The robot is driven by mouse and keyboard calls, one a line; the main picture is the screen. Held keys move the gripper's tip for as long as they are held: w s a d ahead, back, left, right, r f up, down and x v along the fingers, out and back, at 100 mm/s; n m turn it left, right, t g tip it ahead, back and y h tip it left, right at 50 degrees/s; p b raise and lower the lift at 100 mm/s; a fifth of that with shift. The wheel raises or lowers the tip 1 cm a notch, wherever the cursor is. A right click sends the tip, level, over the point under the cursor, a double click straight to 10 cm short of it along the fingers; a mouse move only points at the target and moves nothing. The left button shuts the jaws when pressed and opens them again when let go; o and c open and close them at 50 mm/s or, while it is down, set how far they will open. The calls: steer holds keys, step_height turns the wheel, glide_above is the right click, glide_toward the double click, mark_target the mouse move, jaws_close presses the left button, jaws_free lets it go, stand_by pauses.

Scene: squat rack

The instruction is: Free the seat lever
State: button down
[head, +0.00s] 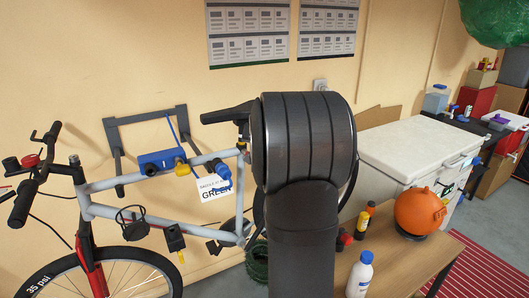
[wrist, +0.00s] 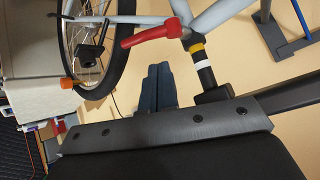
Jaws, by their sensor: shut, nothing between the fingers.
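The red seat lever (wrist: 150,33) shows in the wrist view beside the grey frame tubes, at the foot of the seat post (wrist: 203,65). The post has yellow, black and white bands and its saddle end is dark. The lever is hidden behind my arm in the head view. My gripper (wrist: 158,70) is in the lower middle of the wrist view, with its two fingers shut together and empty. It is apart from the lever in the picture, below it. In the head view the bicycle frame (head: 130,208) and dark saddle (head: 226,113) show left of my arm; my gripper is hidden there.
A grey wall bracket (head: 145,119) is behind the bicycle. A blue clamp (head: 160,161) and a card reading GREEN (head: 211,188) are on the frame. At right, a wooden bench (head: 400,265) holds bottles and an orange round object (head: 418,212), before a white chest (head: 418,145).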

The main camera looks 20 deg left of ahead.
steer(key=shift+n+t+h, duration=0.5)
steer(key=shift+h, duration=0.2)
steer(key=shift+d+f+x, duration=0.1)
steer(key=shift+d+x, duration=0.2)
steer(key=shift+x, duration=1.15)
steer(key=shift+d+f+x, duration=0.1)
steer(key=shift+d+x, duration=0.2)
steer(key=shift+x, duration=1.1)
steer(key=shift+d+x, duration=0.3)
steer(key=shift+x, duration=1.15)
